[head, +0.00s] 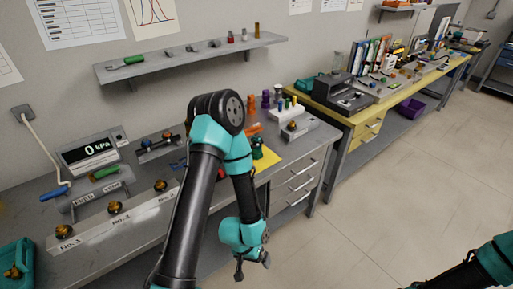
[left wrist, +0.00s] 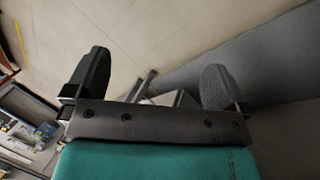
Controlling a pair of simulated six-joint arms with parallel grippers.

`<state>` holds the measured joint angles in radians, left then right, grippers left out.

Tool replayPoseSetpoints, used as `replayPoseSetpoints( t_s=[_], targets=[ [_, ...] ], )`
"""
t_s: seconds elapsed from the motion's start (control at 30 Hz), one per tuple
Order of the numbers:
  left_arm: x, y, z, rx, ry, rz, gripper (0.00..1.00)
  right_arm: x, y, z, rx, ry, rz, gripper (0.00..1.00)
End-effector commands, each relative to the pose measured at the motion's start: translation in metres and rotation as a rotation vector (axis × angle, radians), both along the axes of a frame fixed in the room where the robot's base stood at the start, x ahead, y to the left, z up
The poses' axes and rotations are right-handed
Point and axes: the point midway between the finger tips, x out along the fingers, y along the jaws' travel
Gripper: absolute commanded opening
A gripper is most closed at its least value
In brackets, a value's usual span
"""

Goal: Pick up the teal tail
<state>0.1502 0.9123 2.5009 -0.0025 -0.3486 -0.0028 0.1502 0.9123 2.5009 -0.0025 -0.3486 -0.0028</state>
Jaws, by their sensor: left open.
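My left gripper (head: 253,267) hangs in front of the bench, over the floor and below the bench top. In the left wrist view its two black fingers (left wrist: 155,85) stand wide apart with nothing held between them. A small dark teal-green piece (head: 257,147) stands by a yellow sheet (head: 266,160) on the bench, behind my left arm; I cannot tell for sure whether it is the teal tail. My left gripper is well apart from it. My right arm shows at the lower right corner; its gripper is out of view.
A pressure readout (head: 94,150) showing 0 kPa and a long labelled block (head: 120,217) with brass fittings stand on the left bench. Purple and orange pieces stand behind the yellow sheet. A wall shelf (head: 190,62) hangs above. The floor (head: 370,220) at right is clear.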

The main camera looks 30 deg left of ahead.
Motion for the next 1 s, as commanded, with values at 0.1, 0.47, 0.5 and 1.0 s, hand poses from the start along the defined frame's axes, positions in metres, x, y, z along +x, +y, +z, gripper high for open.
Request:
replayPoseSetpoints(
  t_s=[0.1,0.47,0.5,1.0],
  targets=[
    [0.006,0.000,0.001,-0.001,-0.009,-0.022,1.00,0.000,0.000,0.000,0.000,0.000,0.000,1.00],
    [0.127,0.004,0.034,0.044,-0.203,-0.636,1.00,0.000,0.000,0.000,0.000,0.000,0.000,1.00],
    [0.147,0.008,0.043,0.065,-0.230,-0.738,1.00,0.000,0.000,0.000,0.000,0.000,0.000,1.00],
    [0.339,0.101,0.262,0.518,-0.205,-1.862,1.00,0.000,0.000,0.000,0.000,0.000,0.000,1.00]
  ],
)
